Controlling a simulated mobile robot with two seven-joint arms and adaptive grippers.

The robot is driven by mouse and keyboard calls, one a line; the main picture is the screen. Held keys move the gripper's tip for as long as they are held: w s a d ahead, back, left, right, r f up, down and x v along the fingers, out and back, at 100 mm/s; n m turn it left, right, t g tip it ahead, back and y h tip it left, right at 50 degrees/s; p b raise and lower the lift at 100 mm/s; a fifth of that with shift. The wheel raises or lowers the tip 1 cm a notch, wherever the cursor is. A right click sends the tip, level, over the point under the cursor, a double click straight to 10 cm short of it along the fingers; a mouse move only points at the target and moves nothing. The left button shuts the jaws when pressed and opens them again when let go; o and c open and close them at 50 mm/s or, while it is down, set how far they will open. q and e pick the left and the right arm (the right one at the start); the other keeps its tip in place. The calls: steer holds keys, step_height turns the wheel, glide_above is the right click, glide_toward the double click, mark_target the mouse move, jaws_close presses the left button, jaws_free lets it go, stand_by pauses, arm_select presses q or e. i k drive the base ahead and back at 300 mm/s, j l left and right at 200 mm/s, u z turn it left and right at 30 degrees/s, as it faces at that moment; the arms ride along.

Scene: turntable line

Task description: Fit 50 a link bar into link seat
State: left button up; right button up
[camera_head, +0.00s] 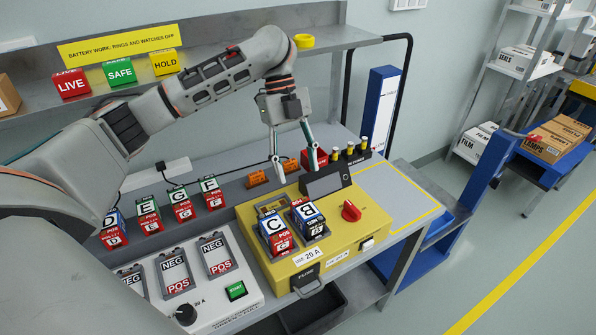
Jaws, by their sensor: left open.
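My left gripper (295,165) is open, pointing down behind the yellow unit (372,227). Its two fingers are spread on either side of a small orange piece (290,165). A second orange piece (258,178) lies just left of the fingers. These may be link bars, but their ratings are too small to read. A red block (317,156) is by the right finger. The yellow unit has a label reading 20 A (306,255) and a fuse holder (307,284) at its front. I cannot make out which part is the link seat. My right gripper is not in view.
Battery blocks C (274,232) and B (307,217) stand in the yellow unit, near a red knob (351,211). Blocks D, E, F and G stand on the bench at left. A white charger (205,283) is in front.

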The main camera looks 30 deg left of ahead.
mark_target(328, 187)
steer(key=k, duration=1)
